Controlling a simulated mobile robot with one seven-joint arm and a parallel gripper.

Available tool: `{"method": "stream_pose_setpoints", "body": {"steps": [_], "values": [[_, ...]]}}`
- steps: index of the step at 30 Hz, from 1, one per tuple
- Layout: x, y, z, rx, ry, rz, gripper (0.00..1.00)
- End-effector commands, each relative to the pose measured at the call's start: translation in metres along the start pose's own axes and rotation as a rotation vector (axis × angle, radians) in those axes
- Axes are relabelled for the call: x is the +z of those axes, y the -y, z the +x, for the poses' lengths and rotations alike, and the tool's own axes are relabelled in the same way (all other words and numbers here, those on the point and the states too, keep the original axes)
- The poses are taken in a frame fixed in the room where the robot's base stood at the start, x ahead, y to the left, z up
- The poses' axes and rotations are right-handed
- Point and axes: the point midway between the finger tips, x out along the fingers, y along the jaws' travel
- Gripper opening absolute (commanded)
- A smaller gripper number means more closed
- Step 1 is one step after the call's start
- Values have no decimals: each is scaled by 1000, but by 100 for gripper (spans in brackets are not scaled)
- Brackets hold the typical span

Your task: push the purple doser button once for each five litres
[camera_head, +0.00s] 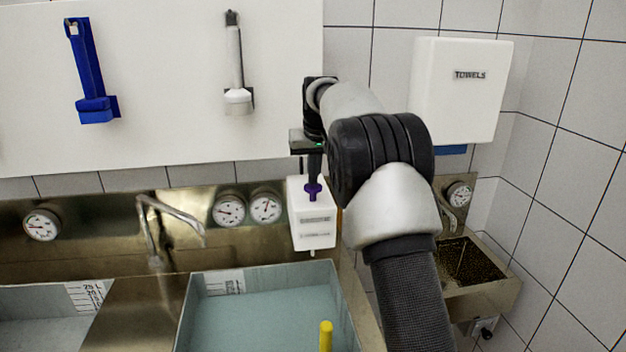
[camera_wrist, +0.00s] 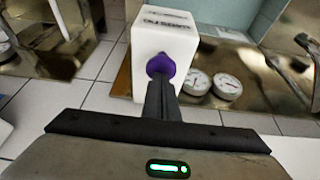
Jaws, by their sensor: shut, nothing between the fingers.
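The purple doser button (camera_head: 313,191) sits on top of the white doser box (camera_head: 316,233), which is mounted on the wall above the right-hand basin. My gripper (camera_head: 314,176) points down from above, shut and empty, with its fingertips at the button. In the wrist view the button (camera_wrist: 161,66) shows just beyond the closed fingertips (camera_wrist: 161,82), on the white doser box (camera_wrist: 165,35). The fingers overlap the button's near edge; I cannot tell whether they press on it. The basin (camera_head: 265,312) holds pale blue-green liquid and has a marked scale (camera_head: 224,282) on its back wall.
A yellow rod (camera_head: 326,336) stands at the basin's front. A tap (camera_head: 170,225) and round gauges (camera_head: 229,210) are left of the doser. A second basin (camera_head: 45,330) is at far left. A towel box (camera_head: 460,90) and small sink (camera_head: 478,275) are at right.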

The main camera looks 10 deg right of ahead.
Motion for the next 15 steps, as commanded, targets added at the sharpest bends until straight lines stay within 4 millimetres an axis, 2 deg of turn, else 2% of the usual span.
{"method": "stream_pose_setpoints", "body": {"steps": [3,15], "values": [[-6,0,-13,0,-1,0,0],[-17,0,-39,0,-6,0,0]]}}
